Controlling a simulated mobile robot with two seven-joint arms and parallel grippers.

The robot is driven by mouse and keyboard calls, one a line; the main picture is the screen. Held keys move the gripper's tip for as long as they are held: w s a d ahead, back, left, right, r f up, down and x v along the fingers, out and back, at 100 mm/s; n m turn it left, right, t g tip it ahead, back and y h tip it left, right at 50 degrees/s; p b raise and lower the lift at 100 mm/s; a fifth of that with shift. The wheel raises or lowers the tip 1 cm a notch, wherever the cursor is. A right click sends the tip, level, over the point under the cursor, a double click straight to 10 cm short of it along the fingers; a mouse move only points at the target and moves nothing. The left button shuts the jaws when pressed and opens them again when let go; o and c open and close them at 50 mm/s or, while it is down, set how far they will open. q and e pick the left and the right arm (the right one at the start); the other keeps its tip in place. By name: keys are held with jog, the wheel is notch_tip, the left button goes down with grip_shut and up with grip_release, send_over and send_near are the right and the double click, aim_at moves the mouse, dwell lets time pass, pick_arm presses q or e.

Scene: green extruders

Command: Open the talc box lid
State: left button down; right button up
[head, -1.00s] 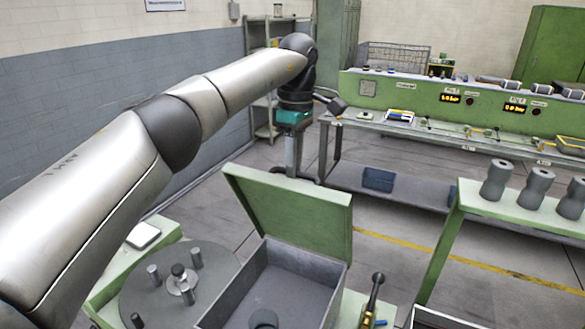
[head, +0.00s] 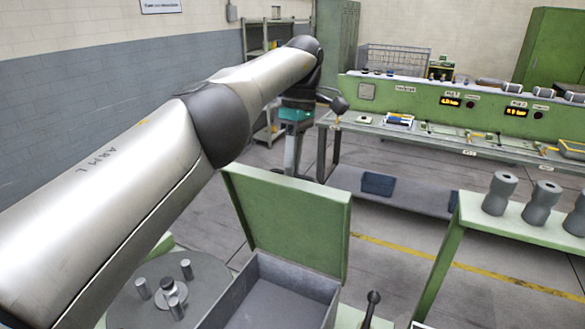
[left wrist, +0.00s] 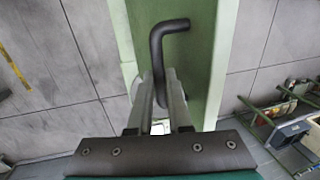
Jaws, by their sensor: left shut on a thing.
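The talc box (head: 275,305) is a grey open-topped box at the bottom of the head view. Its green lid (head: 290,220) stands raised and roughly upright at the box's far edge, so the inside shows. My left gripper (left wrist: 160,105) is shut on a dark bent rod handle (left wrist: 158,45) beside the lid's green surface in the left wrist view. In the head view my left arm reaches over to the far side of the lid, which hides the fingertips and handle. My right gripper is not in view.
A round grey plate (head: 205,275) with several metal pegs is left of the box. A green stand (head: 535,225) with grey spool-shaped parts is at right. A long green console (head: 440,97) stands behind. The floor between has free room.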

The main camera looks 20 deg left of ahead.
pick_arm(q)
jog(key=shift+f, duration=0.3)
jog(key=c, duration=0.8)
grip_release()
jog(key=shift+w+a, duration=0.1)
jog(key=shift+w, duration=0.1)
jog(key=shift+c, duration=0.2)
jog(key=shift+s+r, duration=0.1)
jog(key=shift+r, duration=0.05)
